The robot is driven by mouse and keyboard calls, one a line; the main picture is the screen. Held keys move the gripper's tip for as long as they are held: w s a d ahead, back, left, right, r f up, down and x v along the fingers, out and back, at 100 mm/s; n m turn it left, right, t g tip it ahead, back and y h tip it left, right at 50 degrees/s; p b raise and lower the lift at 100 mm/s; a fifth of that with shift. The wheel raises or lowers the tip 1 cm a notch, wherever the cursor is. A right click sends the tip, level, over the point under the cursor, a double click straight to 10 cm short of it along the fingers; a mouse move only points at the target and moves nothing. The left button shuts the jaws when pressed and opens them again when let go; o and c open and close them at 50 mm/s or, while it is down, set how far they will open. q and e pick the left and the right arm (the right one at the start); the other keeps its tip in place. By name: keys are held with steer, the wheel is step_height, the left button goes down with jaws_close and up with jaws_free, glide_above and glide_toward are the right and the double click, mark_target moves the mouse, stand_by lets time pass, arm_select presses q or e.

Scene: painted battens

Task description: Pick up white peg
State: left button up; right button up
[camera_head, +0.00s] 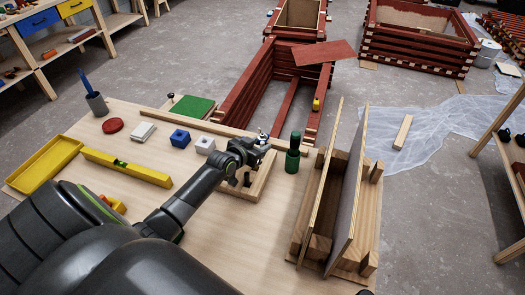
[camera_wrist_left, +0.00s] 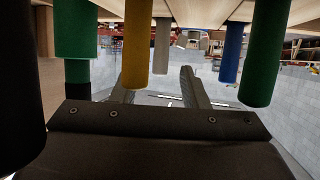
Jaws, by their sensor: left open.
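In the left wrist view, a pale grey-white peg (camera_wrist_left: 162,45) shows near the middle, in line with the gap between the fingers. My left gripper (camera_wrist_left: 158,76) is open with nothing between its fingers. Beside the pale peg are a yellow peg (camera_wrist_left: 137,40), a blue peg (camera_wrist_left: 230,52) and green pegs (camera_wrist_left: 262,55). The pegs appear to hang from the top of this view. In the head view, my left gripper (camera_head: 240,179) is over a wooden frame (camera_head: 262,180) on the table; the arm covers part of it, and I cannot make out the white peg there. My right gripper is not in view.
A dark green bottle-like object (camera_head: 292,160) and a wooden trough (camera_head: 335,200) stand right of the gripper.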

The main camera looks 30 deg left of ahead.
arm_select(q)
jaws_close()
stand_by(0.3)
